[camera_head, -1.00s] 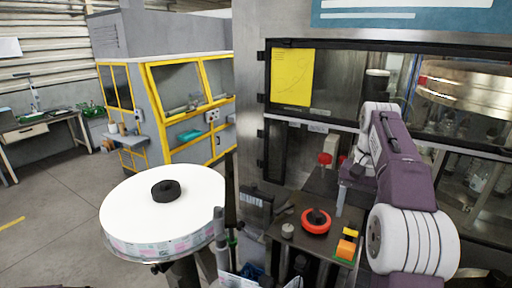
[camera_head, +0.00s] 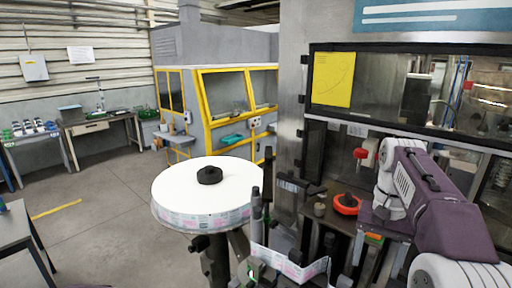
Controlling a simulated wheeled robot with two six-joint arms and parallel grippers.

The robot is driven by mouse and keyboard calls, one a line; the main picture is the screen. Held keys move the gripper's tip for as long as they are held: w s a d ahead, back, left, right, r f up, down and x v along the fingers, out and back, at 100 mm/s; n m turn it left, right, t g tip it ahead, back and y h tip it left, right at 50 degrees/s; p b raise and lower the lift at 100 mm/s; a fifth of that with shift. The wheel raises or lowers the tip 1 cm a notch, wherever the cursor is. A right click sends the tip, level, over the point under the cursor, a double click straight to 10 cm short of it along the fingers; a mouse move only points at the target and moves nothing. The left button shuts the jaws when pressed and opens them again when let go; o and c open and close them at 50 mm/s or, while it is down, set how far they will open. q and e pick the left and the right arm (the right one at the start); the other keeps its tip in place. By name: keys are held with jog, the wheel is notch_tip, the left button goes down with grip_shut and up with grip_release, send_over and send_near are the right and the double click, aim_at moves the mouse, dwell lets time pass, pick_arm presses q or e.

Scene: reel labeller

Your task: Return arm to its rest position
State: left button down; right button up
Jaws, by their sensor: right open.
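My right arm (camera_head: 440,210) comes in from the lower right, with purple links and white joints. It is bent in front of the labelling machine. Its right gripper (camera_head: 371,222) points down over the small worktop, right of the red ring-shaped part (camera_head: 346,204). The gripper is small and partly hidden by the wrist; it is open, and I see nothing held.
The machine's glass door (camera_head: 420,95) with a yellow sheet (camera_head: 333,79) stands close behind my right arm. A red knob (camera_head: 361,154) is left of the wrist. A yellow-framed machine (camera_head: 236,105) and workbenches (camera_head: 98,125) are further back. Floor at the left is open.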

pick_arm(q)
notch_tip(320, 180, down, 10)
jog(key=s+b, duration=0.1)
jog(key=b, duration=0.8)
jog(key=shift+s+f, duration=0.15)
jog(key=shift+s, duration=0.15)
pick_arm(e)
jog(key=s+a+f+n, duration=0.2)
jog(key=s+a+f, duration=0.1)
jog(key=f, duration=0.8)
jog(key=s+a+f+n+t, duration=0.1)
jog(key=s+f, duration=0.4)
jog(key=f, duration=0.6)
jog(key=s+a+f+n+t, duration=0.1)
jog(key=s+a+f, duration=0.3)
jog(key=f, duration=0.7)
jog(key=shift+a+f+n, duration=0.35)
jog(key=shift+n, duration=0.55)
pick_arm(q)
jog(key=shift+s, duration=0.2)
pick_arm(e)
jog(key=shift+s, duration=0.3)
pick_arm(q)
jog(key=shift+w, duration=0.15)
pick_arm(e)
jog(key=shift+w, duration=0.15)
